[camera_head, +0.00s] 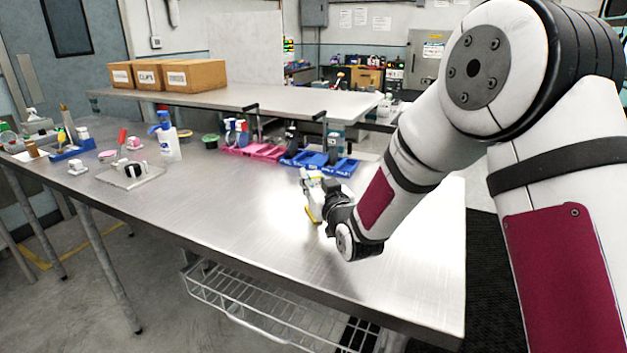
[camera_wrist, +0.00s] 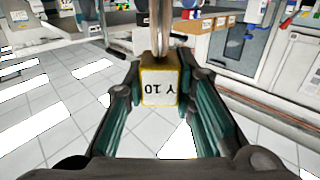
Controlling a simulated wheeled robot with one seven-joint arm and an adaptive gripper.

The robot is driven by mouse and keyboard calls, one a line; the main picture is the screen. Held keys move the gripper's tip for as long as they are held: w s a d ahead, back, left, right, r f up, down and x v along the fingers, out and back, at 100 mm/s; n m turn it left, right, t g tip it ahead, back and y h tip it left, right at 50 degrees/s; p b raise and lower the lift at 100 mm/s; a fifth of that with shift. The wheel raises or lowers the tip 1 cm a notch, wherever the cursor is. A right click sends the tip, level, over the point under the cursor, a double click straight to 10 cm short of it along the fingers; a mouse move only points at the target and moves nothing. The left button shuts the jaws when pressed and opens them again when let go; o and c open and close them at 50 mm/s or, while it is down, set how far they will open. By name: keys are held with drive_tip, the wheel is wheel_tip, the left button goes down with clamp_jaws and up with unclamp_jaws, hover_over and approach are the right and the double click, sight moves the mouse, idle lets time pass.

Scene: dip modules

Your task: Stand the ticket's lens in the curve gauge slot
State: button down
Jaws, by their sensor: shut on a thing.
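A thin grey, glassy piece (camera_wrist: 160,25), seen nearly edge-on, rises from the block and looks like the lens. In the head view my gripper (camera_head: 322,203) holds it over the bare right part of the steel table (camera_head: 250,215). A flat plate with a dark round fitting (camera_head: 133,172) lies at the left; I cannot tell whether it is the curve gauge. No ticket is readable.
A pink tray (camera_head: 262,154) and a blue tray (camera_head: 340,167) with upright pieces stand along the back edge. A white spray bottle (camera_head: 168,143), small tubs and a tool rack are further left. The front middle of the table is clear.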

drive_tip(key=c, duration=1.3)
unclamp_jaws()
drive_tip(key=shift+f, duration=0.1)
drive_tip(key=shift+c, duration=0.2)
drive_tip(key=shift+r, duration=0.2)
drive_tip(key=v, duration=1.2)
drive_tip(key=shift+d, duration=0.15)
